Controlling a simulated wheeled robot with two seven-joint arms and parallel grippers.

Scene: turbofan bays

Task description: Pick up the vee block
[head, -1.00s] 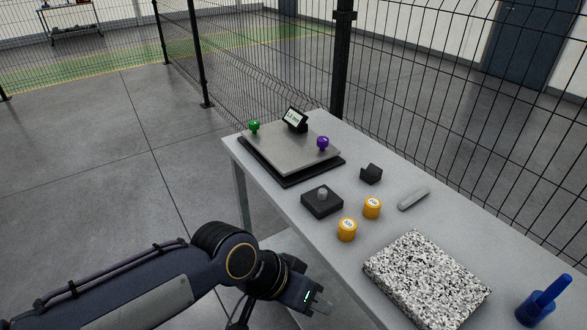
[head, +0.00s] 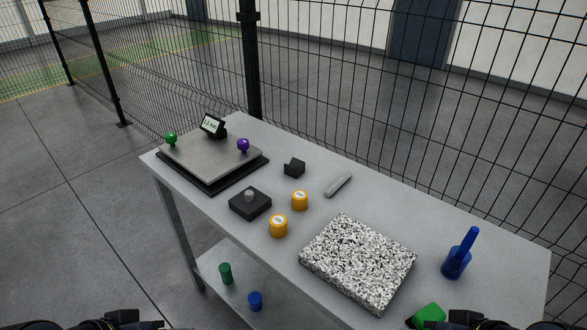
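The vee block is a small dark block (head: 294,167) with a notched top, standing on the grey table (head: 215,214) behind the orange cylinders and right of the scale. Nothing touches it. My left gripper (head: 150,324) shows only as a dark sliver at the bottom left edge, far from the block. My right gripper (head: 440,325) is a similar sliver at the bottom right edge, near a green object (head: 428,316). The fingers of both are cut off by the frame, so I cannot tell their opening.
Wire fence (head: 400,120) stands behind.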

